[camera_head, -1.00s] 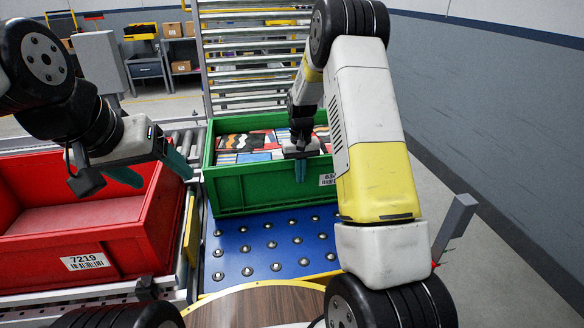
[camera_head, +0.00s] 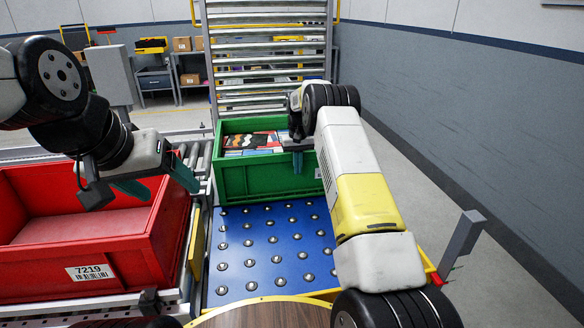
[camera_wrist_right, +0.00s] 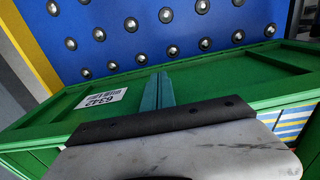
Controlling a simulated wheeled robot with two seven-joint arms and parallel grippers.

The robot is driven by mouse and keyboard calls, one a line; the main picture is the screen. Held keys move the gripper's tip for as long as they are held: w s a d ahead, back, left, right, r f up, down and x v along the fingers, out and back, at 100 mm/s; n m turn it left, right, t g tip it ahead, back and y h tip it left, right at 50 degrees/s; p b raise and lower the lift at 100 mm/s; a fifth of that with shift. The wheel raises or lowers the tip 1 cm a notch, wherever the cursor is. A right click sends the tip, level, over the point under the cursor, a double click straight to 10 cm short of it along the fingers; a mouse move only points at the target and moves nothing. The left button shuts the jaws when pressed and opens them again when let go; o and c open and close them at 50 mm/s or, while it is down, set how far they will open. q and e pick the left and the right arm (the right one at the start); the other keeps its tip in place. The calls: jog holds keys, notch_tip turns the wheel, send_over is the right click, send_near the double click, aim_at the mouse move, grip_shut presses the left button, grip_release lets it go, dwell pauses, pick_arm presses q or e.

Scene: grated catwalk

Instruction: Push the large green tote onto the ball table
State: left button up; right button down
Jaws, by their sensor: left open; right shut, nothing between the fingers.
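The large green tote (camera_head: 262,181) stands upright at the far end of the blue ball table (camera_head: 246,238), with several colourful packs inside. How much of the table lies under it is hidden. My right gripper (camera_head: 297,162) is shut and empty at the tote's near wall, its teal fingers pointing down over that wall. In the right wrist view the fingers (camera_wrist_right: 158,90) overlap the green wall (camera_wrist_right: 215,88) beside the label 6342; contact cannot be told. My left gripper (camera_head: 158,185) is open and empty above the red tote.
A red tote (camera_head: 172,235) labelled 7219 stands on the conveyor left of the ball table. A roller rack (camera_head: 265,75) rises behind the green tote. A grey post (camera_head: 462,235) stands at the right. The near part of the ball table is clear.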

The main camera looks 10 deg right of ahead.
jog(key=shift+w, duration=1.85)
